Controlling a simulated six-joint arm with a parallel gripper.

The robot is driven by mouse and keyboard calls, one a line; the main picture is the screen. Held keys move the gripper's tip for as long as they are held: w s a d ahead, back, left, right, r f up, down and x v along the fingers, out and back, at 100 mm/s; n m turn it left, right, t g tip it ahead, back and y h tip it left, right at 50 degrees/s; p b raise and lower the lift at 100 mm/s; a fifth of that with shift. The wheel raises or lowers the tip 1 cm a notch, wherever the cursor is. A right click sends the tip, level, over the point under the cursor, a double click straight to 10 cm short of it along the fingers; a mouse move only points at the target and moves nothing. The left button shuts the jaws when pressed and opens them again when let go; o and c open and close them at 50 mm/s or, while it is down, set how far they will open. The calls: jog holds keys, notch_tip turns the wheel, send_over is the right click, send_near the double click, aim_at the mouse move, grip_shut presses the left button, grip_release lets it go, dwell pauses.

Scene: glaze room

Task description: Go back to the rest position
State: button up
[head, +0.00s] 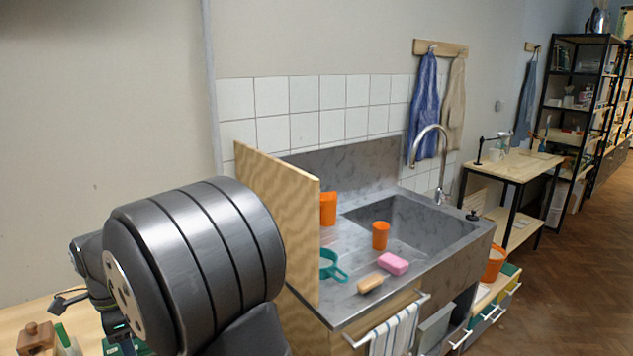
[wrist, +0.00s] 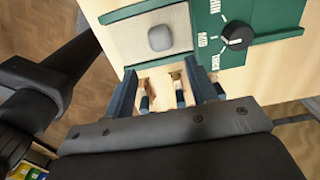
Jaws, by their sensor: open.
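My gripper (wrist: 163,84) shows in the wrist view with its two dark fingers apart and nothing held between them. It is over a pale wooden worktop, at the edge of a green panel (wrist: 207,32) with a black knob (wrist: 237,36) and a rounded grey block (wrist: 160,38) on a pale plate. Small light-brown wooden parts show between and behind the fingers; I cannot tell what they are. In the head view my large grey arm joint fills the lower left and hides most of the gripper area.
A plywood board (head: 272,215) stands between my arm and the stone sink (head: 440,232). An orange cup (head: 380,236), a pink sponge (head: 393,264), a brush (head: 370,284) and a teal strainer (head: 332,266) lie by the basin. A wooden block (head: 36,336) sits at lower left.

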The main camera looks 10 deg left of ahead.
notch_tip(320, 180, down, 10)
jog(key=shift+r, duration=0.35)
notch_tip(320, 180, up, 3)
jog(key=shift+r, duration=0.2)
jog(key=w+d+r, duration=0.5)
jog(key=d+r, duration=0.2)
jog(key=d, duration=0.3)
jog(key=s+a+f, duration=0.1)
jog(key=s+a, duration=0.5)
jog(key=a, duration=0.6)
jog(key=s+a+f, duration=0.1)
jog(key=s+a, duration=0.5)
jog(key=a, duration=0.7)
jog(key=shift+n, duration=0.3)
jog(key=s+a+f, duration=0.2)
jog(key=s, duration=0.1)
jog(key=s+a+f, duration=0.3)
jog(key=shift+s+a+f, duration=0.1)
jog(key=shift+s+a, duration=0.05)
jog(key=shift+a, duration=0.1)
